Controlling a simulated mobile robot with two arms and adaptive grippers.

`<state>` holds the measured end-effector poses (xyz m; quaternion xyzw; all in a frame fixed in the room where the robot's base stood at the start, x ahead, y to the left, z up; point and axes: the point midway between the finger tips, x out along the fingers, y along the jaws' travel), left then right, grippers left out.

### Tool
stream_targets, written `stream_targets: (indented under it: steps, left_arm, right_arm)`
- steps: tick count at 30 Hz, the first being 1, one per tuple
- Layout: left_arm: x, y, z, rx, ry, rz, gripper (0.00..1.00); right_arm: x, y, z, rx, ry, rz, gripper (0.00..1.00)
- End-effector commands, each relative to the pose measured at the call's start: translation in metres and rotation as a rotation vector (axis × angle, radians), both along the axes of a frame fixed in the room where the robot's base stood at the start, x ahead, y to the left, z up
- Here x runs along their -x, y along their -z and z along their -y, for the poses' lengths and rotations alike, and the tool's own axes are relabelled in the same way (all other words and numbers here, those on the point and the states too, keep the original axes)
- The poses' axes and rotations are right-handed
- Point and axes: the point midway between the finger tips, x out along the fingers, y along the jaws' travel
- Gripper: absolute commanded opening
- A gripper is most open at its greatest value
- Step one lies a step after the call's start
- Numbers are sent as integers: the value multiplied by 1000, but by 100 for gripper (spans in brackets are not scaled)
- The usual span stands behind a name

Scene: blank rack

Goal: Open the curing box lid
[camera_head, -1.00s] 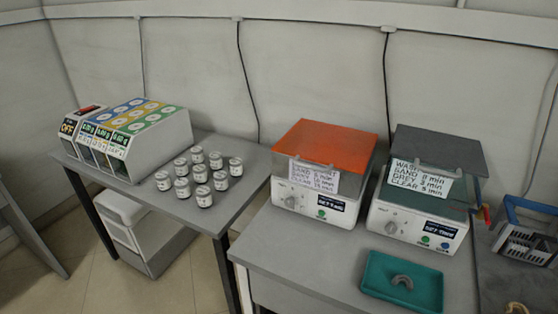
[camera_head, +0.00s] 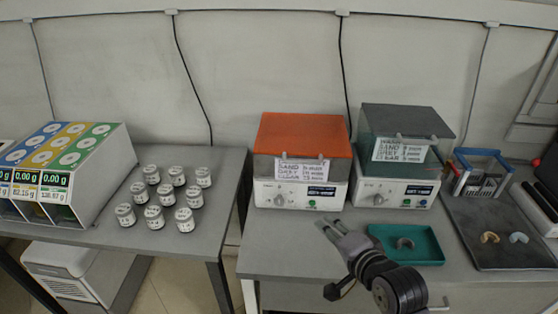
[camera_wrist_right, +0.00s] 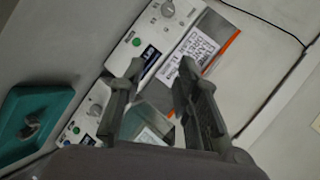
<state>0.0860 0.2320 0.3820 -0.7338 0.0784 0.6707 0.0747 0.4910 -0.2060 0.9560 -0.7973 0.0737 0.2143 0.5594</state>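The curing box (camera_head: 292,194) stands on the grey bench with its orange lid (camera_head: 300,136) closed. A white label (camera_head: 302,170) with handwritten times hangs at the lid's front edge. In the right wrist view the label (camera_wrist_right: 188,58) and an orange strip of the lid (camera_wrist_right: 222,50) show beyond my fingers. My right gripper (camera_head: 338,228) is in front of and below the box, apart from it. In the wrist view its two fingers (camera_wrist_right: 160,68) are spread with nothing between them. My left gripper is not in view.
A wash box (camera_head: 398,192) with a grey lid stands just right of the curing box. A teal tray (camera_head: 425,245) holding a grey arch lies beside my right gripper. A dark mat (camera_head: 485,250) and blue-handled basket (camera_head: 480,172) are farther right. Several jars (camera_head: 160,195) stand on the left table.

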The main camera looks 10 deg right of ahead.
Motion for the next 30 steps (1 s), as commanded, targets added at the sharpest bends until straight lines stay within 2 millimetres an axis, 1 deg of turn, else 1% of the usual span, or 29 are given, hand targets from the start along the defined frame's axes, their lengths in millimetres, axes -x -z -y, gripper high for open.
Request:
stream_targets:
  steps: [1,3,6,9,14,17,30]
  left_arm:
    - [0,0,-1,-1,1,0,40]
    - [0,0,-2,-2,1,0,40]
    - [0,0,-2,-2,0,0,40]
    - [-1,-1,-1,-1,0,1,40]
    - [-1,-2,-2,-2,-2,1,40]
    - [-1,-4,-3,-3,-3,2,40]
    - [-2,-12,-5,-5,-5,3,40]
  right_arm:
    - [-9,-18,3,-73,34,46,30]
    - [-18,-38,5,-177,72,99,30]
    - [-28,-62,8,-302,111,160,30]
    - [-33,-76,10,-381,131,196,30]
    - [-46,-78,9,-405,136,205,30]
    - [-62,-76,7,-402,135,205,30]
    - [-155,-58,-4,-399,136,202,30]
